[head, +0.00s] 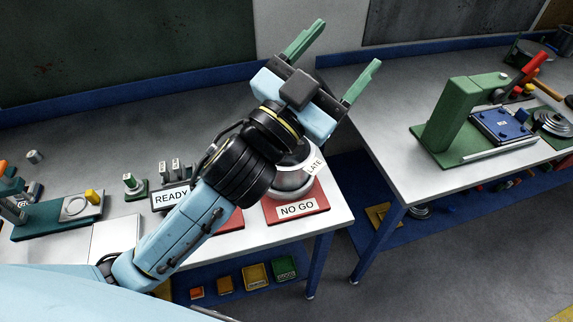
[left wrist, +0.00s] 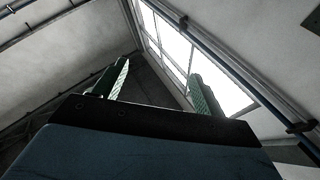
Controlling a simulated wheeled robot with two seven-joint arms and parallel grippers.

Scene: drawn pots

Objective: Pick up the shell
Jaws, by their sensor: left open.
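A round silver metal vessel (head: 291,183), which looks like the shell, stands on the red NO GO board (head: 284,211) at the front right of the left bench. A tag reading LATE is on its right side. My left forearm and wrist hide its upper left part. My left gripper (head: 346,46) is raised above and beyond it, open and empty, with its green fingers wide apart and pointing up and to the right. In the left wrist view the open fingers (left wrist: 160,82) have only ceiling and windows beyond them. My right gripper is not in view.
A READY sign (head: 171,198) and small grey blocks stand left of my arm. A green fixture (head: 75,213) is at the far left. A second bench (head: 400,178) holds a green press (head: 452,125); a gap separates the benches. Coloured bins (head: 255,276) sit below.

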